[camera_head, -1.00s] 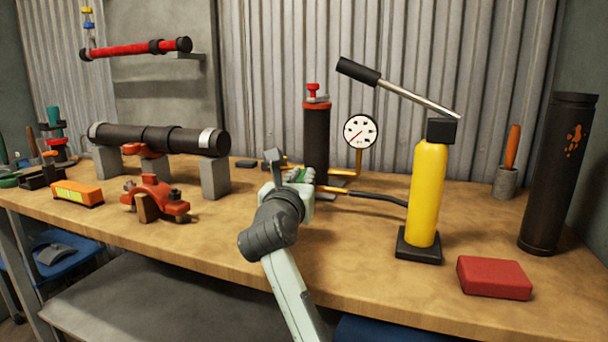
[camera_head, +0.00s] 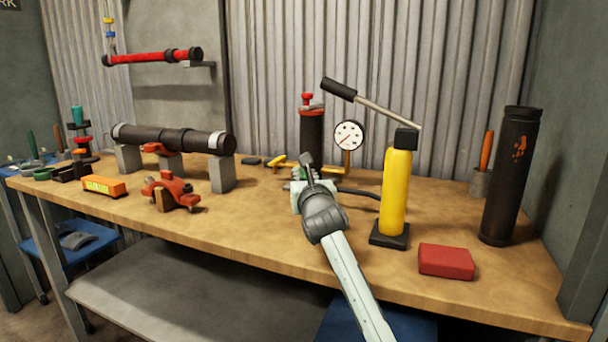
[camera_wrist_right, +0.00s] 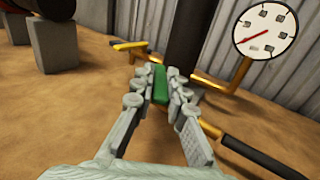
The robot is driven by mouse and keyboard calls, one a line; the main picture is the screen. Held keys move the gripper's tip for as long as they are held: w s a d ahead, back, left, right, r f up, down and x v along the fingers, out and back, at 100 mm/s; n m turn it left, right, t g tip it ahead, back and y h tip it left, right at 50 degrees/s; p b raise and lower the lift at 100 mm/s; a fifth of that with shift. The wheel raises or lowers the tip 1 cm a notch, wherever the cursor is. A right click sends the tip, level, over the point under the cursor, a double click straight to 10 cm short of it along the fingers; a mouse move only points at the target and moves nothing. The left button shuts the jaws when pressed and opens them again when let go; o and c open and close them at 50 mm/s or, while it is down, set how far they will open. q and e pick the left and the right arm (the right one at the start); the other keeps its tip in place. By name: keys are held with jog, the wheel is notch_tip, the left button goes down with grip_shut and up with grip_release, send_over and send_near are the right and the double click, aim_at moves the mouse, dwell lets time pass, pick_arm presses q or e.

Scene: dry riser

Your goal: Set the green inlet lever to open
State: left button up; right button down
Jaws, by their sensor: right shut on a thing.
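The green inlet lever (camera_wrist_right: 160,83) shows in the right wrist view between my fingertips, at the foot of the dark cylinder (camera_wrist_right: 187,38). My right gripper (camera_wrist_right: 161,88) is shut on it, with a finger on each side. In the head view my right gripper (camera_head: 301,178) is at the base of the dark red-topped cylinder (camera_head: 311,130), and my wrist hides most of the lever. Its exact angle cannot be told. My left gripper is in neither view.
A pressure gauge (camera_head: 348,135) stands on a brass pipe right of the cylinder. A yellow hand pump (camera_head: 396,195) with a black hose is close to my right arm. A yellow-handled valve (camera_wrist_right: 130,46) lies left of the cylinder. The bench (camera_head: 250,225) in front is clear.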

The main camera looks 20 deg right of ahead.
dwell(0.5)
jog(key=c, duration=1.5)
grip_release()
jog(key=shift+c, duration=0.2)
jog(key=shift+s, duration=0.1)
jog(key=s, duration=0.4)
jog(key=s+a, duration=0.1)
jog(key=s, duration=0.6)
jog(key=shift+s+a, duration=0.15)
jog(key=shift+s, duration=0.25)
jog(key=shift+c, duration=0.3)
